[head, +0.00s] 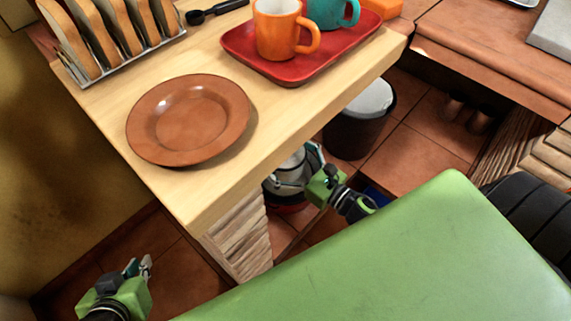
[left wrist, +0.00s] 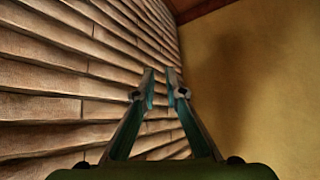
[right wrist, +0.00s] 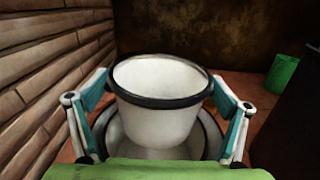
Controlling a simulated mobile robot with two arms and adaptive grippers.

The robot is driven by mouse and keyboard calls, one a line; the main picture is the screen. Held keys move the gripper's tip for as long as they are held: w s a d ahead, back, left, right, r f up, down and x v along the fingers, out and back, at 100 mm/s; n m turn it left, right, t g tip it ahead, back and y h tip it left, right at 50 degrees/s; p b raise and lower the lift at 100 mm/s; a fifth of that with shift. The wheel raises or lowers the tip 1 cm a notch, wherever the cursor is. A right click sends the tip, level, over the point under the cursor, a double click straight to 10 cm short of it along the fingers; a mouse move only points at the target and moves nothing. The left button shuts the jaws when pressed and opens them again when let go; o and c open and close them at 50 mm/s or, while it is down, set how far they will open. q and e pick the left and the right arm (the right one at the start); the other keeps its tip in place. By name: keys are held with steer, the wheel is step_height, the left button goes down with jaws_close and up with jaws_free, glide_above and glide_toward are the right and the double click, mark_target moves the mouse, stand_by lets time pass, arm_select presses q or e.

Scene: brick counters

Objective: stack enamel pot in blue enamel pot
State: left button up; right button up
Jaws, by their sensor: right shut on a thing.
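A white enamel pot with a dark rim (right wrist: 158,120) is between the fingers of my right gripper (right wrist: 162,80), which is shut on it. Below and around its lower part shows a wider pot with a dark rim and pale inside (right wrist: 213,142); no blue shows on it. I cannot tell whether the pots touch. In the head view the pots (head: 287,178) are partly hidden by the counter and my right gripper (head: 312,160). My left gripper (head: 140,266) is open and empty, low at the left; its fingertips (left wrist: 160,75) stand apart beside the brick side.
The wooden counter (head: 290,125) carries a brown plate (head: 188,120), a red tray (head: 245,50) with mugs, and a toast rack (head: 120,60). A dark bin (head: 355,130) stands beyond the pots. A green container (right wrist: 283,75) is at right. The brick support (right wrist: 40,90) is close at left.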

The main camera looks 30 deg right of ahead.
mark_target(285, 167)
step_height(285, 167, down, 3)
steer(key=shift+f+b, duration=0.2)
steer(key=shift+b, duration=0.5)
arm_select(q)
steer(key=w+d+r+t+h, duration=0.1)
steer(key=w+d+r+t, duration=0.1)
steer(key=w+r+t, duration=0.2)
steer(key=shift+w+d+r, duration=0.15)
steer(key=shift+w+r, duration=0.8)
steer(key=shift+r, duration=0.1)
arm_select(e)
steer(key=shift+f, duration=0.1)
arm_select(q)
steer(key=shift+w+d+r+t, duration=0.15)
steer(key=shift+w+r+t, duration=0.1)
steer(key=shift+t, duration=0.15)
steer(key=shift+r, duration=0.1)
arm_select(e)
steer(key=shift+f, duration=0.1)
